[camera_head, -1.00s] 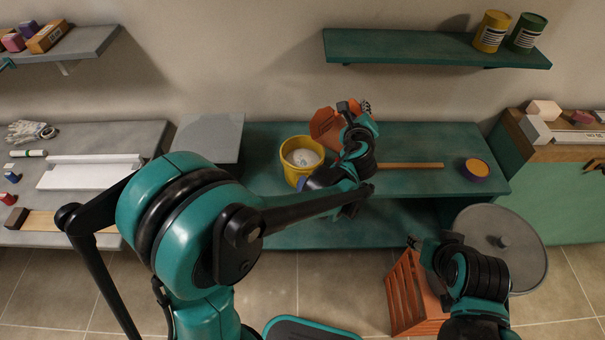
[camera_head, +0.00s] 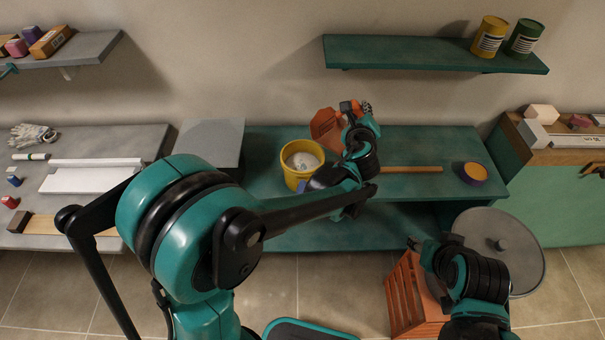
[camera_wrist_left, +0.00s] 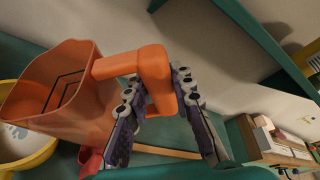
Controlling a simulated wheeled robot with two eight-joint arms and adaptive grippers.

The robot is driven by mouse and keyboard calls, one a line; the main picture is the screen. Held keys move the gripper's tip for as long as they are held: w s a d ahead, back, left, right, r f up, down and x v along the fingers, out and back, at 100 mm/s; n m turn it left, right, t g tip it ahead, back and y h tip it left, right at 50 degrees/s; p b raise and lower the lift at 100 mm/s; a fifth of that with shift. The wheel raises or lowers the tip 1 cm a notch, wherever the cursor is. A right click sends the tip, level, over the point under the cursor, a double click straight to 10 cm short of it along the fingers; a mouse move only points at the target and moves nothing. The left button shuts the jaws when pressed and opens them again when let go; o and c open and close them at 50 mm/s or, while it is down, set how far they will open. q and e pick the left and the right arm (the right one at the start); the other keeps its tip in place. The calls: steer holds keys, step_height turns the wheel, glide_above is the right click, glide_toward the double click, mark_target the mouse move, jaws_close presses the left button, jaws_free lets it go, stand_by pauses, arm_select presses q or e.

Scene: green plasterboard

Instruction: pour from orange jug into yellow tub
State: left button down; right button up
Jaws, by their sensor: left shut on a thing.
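The orange jug (camera_head: 325,124) is held just behind and to the right of the yellow tub (camera_head: 287,172), above the green bench. In the left wrist view, the jug (camera_wrist_left: 75,105) has its open mouth toward the upper left, and the tub (camera_wrist_left: 38,158) shows at the lower left. The tub stands upright with whitish contents. My left gripper (camera_head: 352,112) is shut on the jug's handle, which sits between the fingers (camera_wrist_left: 158,95) in the wrist view. No stream shows. My right gripper (camera_head: 418,243) is low at the right, away from both; its fingers are unclear.
The green bench (camera_head: 455,140) carries a wooden stick (camera_head: 412,169) and a purple round item with an orange top (camera_head: 471,173). A grey board (camera_head: 210,140) lies left of the tub. An orange crate (camera_head: 405,295) and grey round lid (camera_head: 525,255) are near my right arm.

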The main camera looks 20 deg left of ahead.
arm_select(q)
steer(key=shift+r+p, duration=1.8)
steer(key=shift+r, duration=0.85)
steer(key=shift+f, duration=0.1)
steer(key=m+g+y+p, duration=0.1)
steer(key=m, duration=0.1)
steer(key=shift+d+m, duration=0.1)
steer(key=shift+m, duration=0.3)
steer(key=shift+m+g+y, duration=0.4)
steer(key=shift+m+y, duration=0.2)
steer(key=shift+m, duration=0.1)
steer(key=shift+m+g+y, duration=0.3)
steer(key=shift+m+y, duration=0.3)
steer(key=shift+m, duration=0.3)
